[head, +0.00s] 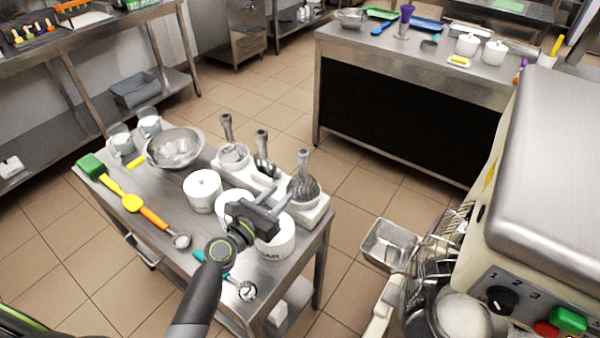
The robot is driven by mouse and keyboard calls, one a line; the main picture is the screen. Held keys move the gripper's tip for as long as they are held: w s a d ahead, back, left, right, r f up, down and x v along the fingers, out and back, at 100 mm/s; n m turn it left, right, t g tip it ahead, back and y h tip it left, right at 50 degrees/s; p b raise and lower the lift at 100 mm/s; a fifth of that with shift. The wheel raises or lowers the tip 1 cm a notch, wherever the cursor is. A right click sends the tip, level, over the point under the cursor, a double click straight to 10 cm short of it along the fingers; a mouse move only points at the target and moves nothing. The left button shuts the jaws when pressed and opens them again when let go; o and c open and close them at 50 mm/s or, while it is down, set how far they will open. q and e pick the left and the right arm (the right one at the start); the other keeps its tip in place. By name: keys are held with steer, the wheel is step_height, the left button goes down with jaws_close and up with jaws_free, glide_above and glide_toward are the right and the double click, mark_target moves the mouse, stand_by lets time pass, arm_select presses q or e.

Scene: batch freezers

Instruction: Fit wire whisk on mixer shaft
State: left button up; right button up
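The wire whisk (304,188) stands upright, handle up, at the right end of a white holder (318,212) on the steel table. Two other mixer tools, one at the left end (231,150) and one in the middle (264,165), stand in the same holder. My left gripper (276,201) is in front of the whisk and above the white tubs. It looks open and empty, apart from the whisk. The cream mixer (545,215) is at the right; its shaft is hidden under the head. My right gripper is out of view.
White tubs (203,190), a steel bowl (174,148) and scoops (180,240) crowd the steel table (195,265). The mixer's bowl (460,315) and wire guard (455,225) are below its head. A steel chute (388,243) sticks out left. Floor shows between table and mixer.

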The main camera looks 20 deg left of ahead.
mark_target(301, 171)
arm_select(q)
steer(key=shift+b+x, duration=0.65)
steer(key=shift+x, duration=4.8)
steer(key=c, duration=0.7)
steer(key=shift+r+p, duration=2.5)
steer(key=shift+p, duration=0.2)
steer(key=s+a+r+p, duration=0.1)
steer(key=s+r+p, duration=0.3)
steer(key=p, duration=0.1)
steer(key=shift+s+a, duration=0.35)
